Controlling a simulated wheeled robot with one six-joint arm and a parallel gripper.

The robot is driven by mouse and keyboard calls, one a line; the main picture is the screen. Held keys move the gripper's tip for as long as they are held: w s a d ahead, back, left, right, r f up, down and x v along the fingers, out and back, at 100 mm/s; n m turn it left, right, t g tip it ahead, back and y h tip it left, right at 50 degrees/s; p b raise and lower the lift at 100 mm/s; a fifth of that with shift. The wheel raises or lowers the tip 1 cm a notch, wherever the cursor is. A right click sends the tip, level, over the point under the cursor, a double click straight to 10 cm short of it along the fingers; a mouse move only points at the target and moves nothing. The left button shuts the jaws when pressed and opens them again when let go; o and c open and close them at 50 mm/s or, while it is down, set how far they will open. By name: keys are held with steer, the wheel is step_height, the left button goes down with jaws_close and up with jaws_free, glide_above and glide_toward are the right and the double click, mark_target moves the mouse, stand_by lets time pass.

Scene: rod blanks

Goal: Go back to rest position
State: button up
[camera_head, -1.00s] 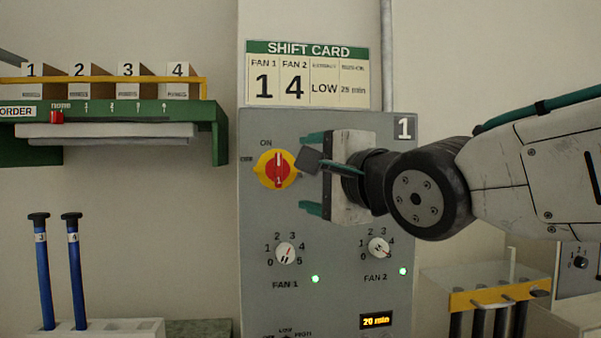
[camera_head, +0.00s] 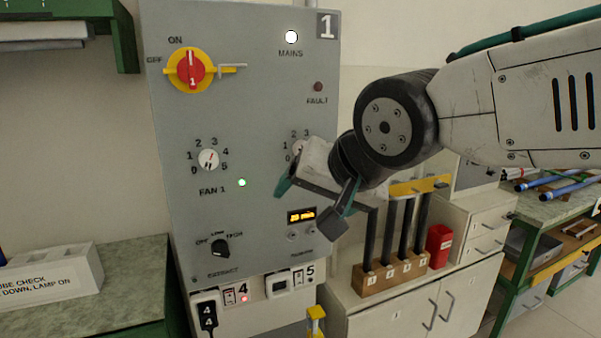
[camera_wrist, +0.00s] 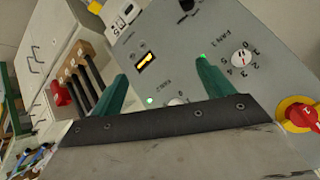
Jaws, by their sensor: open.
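My gripper (camera_head: 312,205) is in front of the lower right of the grey control panel (camera_head: 245,120) in the head view, tilted downward. Its green fingers are apart with nothing between them; they also show in the wrist view (camera_wrist: 165,92). The panel has a red and yellow main switch (camera_head: 190,70) with its mark at ON, and the white MAINS lamp (camera_head: 291,37) is lit. The FAN 1 dial (camera_head: 208,159) and its green lamp (camera_head: 242,182) are clear to see. My gripper partly hides the FAN 2 dial (camera_head: 298,147). The orange display (camera_head: 301,215) reads 20 min.
Right of the panel, a wooden rack (camera_head: 392,277) holds several dark rods near a red container (camera_head: 439,245) on a white cabinet. A green workbench (camera_head: 555,215) with blue rods stands far right. Numbered plugs and sockets (camera_head: 243,293) sit below the panel.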

steer(key=s+d+f+g+h, duration=0.1)
steer(key=s+d+f, duration=0.3)
steer(key=d, duration=0.4)
steer(key=s+d+f+g+h, duration=0.2)
steer(key=s+d+f+g, duration=0.1)
steer(key=s+d, duration=0.4)
steer(key=s+d+f+g+h, duration=0.2)
steer(key=s+d+f, duration=0.2)
steer(key=d, duration=0.5)
steer(key=shift+s+d+f+n+g, duration=0.4)
steer(key=shift+s, duration=0.65)
